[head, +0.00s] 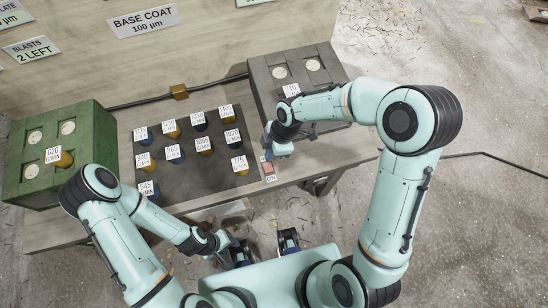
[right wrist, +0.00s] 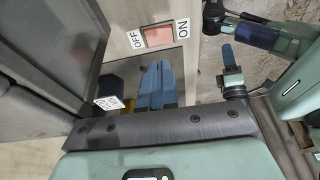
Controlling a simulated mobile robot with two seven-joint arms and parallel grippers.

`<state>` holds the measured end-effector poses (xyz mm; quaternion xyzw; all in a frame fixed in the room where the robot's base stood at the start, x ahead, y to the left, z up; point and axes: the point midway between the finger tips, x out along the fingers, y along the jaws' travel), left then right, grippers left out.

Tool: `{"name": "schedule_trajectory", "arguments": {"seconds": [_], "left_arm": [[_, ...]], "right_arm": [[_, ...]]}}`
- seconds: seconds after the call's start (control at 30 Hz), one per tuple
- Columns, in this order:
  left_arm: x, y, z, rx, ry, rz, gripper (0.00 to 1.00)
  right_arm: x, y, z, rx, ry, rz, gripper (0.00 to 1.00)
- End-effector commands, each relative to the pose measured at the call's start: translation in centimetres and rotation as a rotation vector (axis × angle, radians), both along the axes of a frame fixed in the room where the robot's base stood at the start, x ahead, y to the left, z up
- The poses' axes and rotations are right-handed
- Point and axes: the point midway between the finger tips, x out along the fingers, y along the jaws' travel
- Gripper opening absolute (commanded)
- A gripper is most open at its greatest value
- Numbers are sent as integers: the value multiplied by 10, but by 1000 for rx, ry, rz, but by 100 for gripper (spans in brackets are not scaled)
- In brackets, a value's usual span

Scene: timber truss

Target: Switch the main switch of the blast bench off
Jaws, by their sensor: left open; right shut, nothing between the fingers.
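The main switch (head: 267,168) is a small red rocker on the bench's front edge, with an ON label at its near end. In the right wrist view the red rocker (right wrist: 158,36) sits on a pale plate between OFF on the left and ON on the right. I cannot tell which side is pressed in. My right gripper (head: 268,140) is shut and empty, close to the switch; its blue fingers (right wrist: 160,82) point towards it, with no contact visible. My left gripper (head: 230,246) is open and empty, low in front of the bench, away from the switch.
A dark tray (head: 220,185) holds several labelled blue and yellow nozzles beside the switch. A green block (head: 85,120) stands at the left, a grey block (head: 265,95) at the back right, partly behind my right arm. A cable crosses the back. Floor at the right is mostly clear.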

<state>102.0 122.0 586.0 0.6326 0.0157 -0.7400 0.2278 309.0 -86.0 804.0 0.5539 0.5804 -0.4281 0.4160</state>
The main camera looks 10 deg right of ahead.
Motion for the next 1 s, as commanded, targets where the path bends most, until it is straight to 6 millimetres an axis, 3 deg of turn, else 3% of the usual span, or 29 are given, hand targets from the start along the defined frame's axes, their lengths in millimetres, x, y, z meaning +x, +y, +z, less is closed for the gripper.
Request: {"name": "schedule_trajectory", "arguments": {"seconds": [0.2,0.4,1.0], "left_arm": [[0,1,1,1,1,2,43],[1,1,4,1,0,1,43],[2,0,4,0,-1,1,43]], "right_arm": [[11,-16,44,-1,-1,-6,0],[16,-23,68,0,2,-4,0],[17,-25,74,-1,4,-3,0]]}}
